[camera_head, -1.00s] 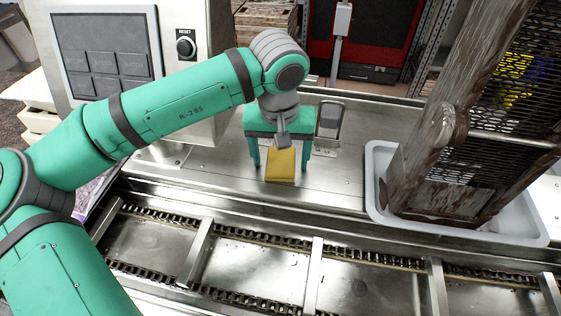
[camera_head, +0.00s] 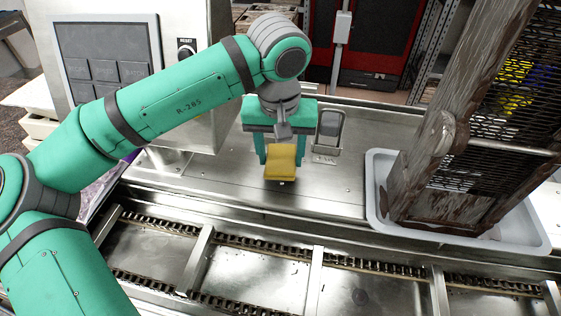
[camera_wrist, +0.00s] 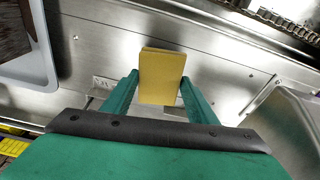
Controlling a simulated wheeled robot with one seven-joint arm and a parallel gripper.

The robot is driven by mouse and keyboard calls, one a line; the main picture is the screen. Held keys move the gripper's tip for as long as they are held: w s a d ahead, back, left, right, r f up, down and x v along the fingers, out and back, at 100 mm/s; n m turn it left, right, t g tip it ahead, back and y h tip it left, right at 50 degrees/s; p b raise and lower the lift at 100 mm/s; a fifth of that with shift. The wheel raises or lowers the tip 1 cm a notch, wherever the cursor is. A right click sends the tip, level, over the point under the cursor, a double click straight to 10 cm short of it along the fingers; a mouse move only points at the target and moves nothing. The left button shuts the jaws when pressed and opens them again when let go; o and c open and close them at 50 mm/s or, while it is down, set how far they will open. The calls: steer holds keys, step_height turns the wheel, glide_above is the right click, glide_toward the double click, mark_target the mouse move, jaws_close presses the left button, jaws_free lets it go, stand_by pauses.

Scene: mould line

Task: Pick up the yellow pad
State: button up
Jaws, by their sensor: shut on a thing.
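The yellow pad (camera_head: 281,163) is a small block between the two green fingers of my gripper (camera_head: 280,160). In the wrist view the pad (camera_wrist: 161,76) shows upright between the fingertips of my gripper (camera_wrist: 160,85), with a finger against each side. My gripper is shut on it. In the head view the pad appears held a little above the steel table top (camera_head: 215,180). The gripper's palm and wrist hide what is behind them.
A white tray (camera_head: 378,208) holding a brown, coated mesh rack (camera_head: 430,150) stands at the right. A small grey holder (camera_head: 329,132) is just right of my gripper. A control panel with a reset knob (camera_head: 187,50) is behind left. A chain conveyor (camera_head: 250,270) runs along the front.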

steer(key=s+a+r, duration=0.1)
steer(key=s+r, duration=0.1)
steer(key=r, duration=0.1)
steer(key=s+a+r, duration=0.1)
steer(key=s+r, duration=0.1)
steer(key=shift+a+r, duration=0.25)
steer(key=shift+a, duration=0.05)
steer(key=s+a+r, duration=0.4)
steer(key=s, duration=0.3)
steer(key=shift+s+a, duration=0.4)
steer(key=o, duration=0.3)
steer(key=shift+w, duration=0.1)
steer(key=shift+c, duration=1)
